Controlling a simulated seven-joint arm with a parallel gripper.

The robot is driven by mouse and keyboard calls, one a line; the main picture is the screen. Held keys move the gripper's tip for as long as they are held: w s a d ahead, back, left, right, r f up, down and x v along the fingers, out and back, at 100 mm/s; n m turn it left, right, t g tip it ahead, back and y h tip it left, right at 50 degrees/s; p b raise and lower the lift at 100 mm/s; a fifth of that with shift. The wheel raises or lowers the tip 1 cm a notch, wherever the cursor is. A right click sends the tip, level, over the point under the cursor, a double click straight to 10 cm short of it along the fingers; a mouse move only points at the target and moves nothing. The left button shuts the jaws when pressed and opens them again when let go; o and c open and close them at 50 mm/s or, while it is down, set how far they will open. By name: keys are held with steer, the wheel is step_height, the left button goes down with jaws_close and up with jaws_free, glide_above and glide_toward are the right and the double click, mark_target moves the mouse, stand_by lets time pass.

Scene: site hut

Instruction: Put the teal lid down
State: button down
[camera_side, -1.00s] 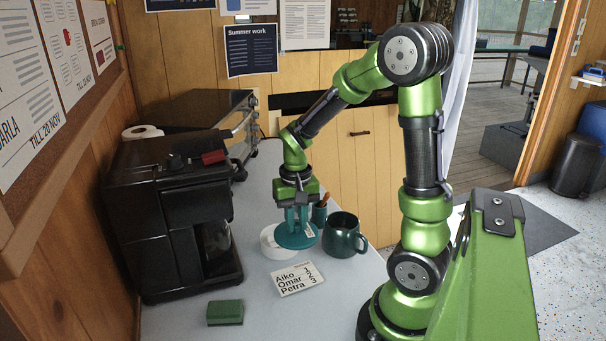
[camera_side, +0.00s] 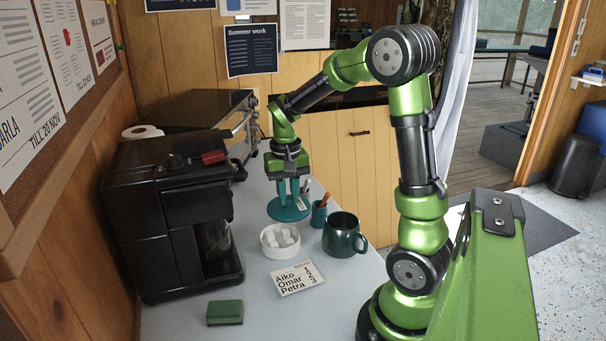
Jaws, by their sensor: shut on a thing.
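The teal lid (camera_side: 289,211) is a round disc with a raised grip, held roughly level behind the white bowl. My gripper (camera_side: 289,190) points down and is shut on the lid's grip. The white bowl (camera_side: 269,250) stands uncovered on the counter with white pieces inside. I cannot tell whether the lid touches the counter or hangs just above it.
A teal cup with pens (camera_side: 319,215) stands close to the right of the lid. A dark green mug (camera_side: 341,238) is further right. A name card (camera_side: 297,279), a green sponge (camera_side: 225,313) and a black coffee machine (camera_side: 170,220) are around. The front counter (camera_side: 270,318) is clear.

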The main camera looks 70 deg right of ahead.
steer(key=w+d+f, duration=0.2)
steer(key=w+d, duration=0.6)
steer(key=w, duration=0.4)
steer(key=f, duration=0.9)
steer(key=shift+w+f, duration=0.25)
steer(key=shift+f, duration=0.05)
steer(key=shift+f, duration=0.1)
steer(key=c, duration=1)
jaws_free()
step_height(320, 180, up, 12)
steer(key=shift+r, duration=0.2)
